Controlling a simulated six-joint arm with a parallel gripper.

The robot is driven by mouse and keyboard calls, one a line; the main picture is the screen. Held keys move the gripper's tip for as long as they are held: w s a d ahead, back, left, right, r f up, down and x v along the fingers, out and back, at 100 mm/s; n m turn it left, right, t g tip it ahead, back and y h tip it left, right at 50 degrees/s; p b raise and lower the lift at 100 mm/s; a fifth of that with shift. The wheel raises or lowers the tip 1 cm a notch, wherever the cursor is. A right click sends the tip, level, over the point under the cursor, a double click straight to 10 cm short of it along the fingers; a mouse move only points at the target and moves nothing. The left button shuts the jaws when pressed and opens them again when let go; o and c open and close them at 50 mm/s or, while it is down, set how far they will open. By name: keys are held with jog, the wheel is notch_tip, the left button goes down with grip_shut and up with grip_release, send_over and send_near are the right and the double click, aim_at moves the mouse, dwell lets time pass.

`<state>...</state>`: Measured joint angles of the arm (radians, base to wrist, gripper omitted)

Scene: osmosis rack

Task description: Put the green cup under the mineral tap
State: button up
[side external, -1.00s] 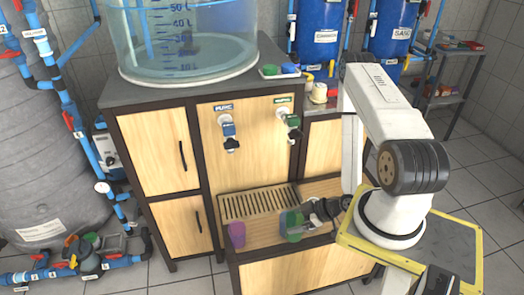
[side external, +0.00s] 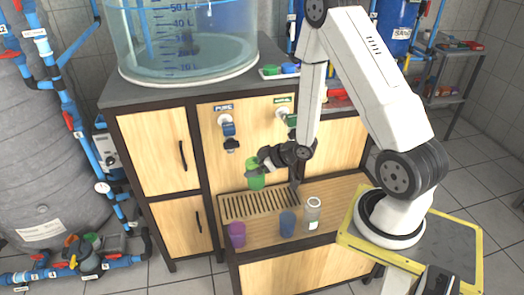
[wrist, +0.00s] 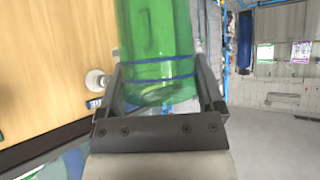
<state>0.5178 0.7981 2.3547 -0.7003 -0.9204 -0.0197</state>
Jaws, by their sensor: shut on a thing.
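The green cup (side external: 256,174) is held in my gripper (side external: 262,168), raised above the slatted drip tray (side external: 236,208). In the wrist view the translucent green cup (wrist: 158,50) stands between the two fingers of my gripper (wrist: 160,85). In the side view the cup is below and a little right of the tap labelled PURE (side external: 228,130). The mineral tap, with a green label (side external: 283,101) and green body (side external: 291,120), is further right and partly hidden by my arm.
A purple cup (side external: 237,234), a blue cup (side external: 288,223) and a clear bottle-like container (side external: 313,213) stand along the front of the wooden shelf. The cabinet front (side external: 250,140) is close behind the gripper. The slatted tray is clear.

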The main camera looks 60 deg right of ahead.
aim_at(247, 163)
jog(key=shift+w+a+r+m+h, duration=0.6)
jog(key=shift+w+a+r, duration=0.85)
jog(key=shift+a+r, duration=1.4)
jog(key=shift+w+a+r+m+h, duration=0.55)
jog(key=shift+w+a+r, duration=1.15)
jog(key=shift+r, duration=2)
jog(key=s+d+f+m+h, duration=0.1)
jog(key=d+f, duration=0.1)
jog(key=f, duration=0.2)
jog(key=s+d+f+m+h, duration=0.1)
jog(key=d+f+m, duration=0.1)
jog(key=d+f, duration=0.1)
jog(key=s+d+f+m+h, duration=0.1)
jog(key=d+f, duration=0.2)
jog(key=f, duration=0.3)
jog(key=shift+d+m+g+h, duration=0.25)
jog(key=shift+g, duration=0.05)
jog(key=s+d+f+m+g+h, duration=0.2)
jog(key=d+f+m, duration=0.4)
jog(key=d, duration=0.4)
jog(key=s+d+f+m+g+h, duration=0.3)
jog(key=d+f+m+g, duration=0.3)
jog(key=d+f, duration=0.3)
jog(key=shift+s+d+f+m+g+h, duration=0.2)
jog(key=shift+d+f+m+g+h, duration=0.15)
jog(key=shift+d+h, duration=0.5)
jog(key=shift+f, duration=0.1)
jog(key=shift+f, duration=2.75)
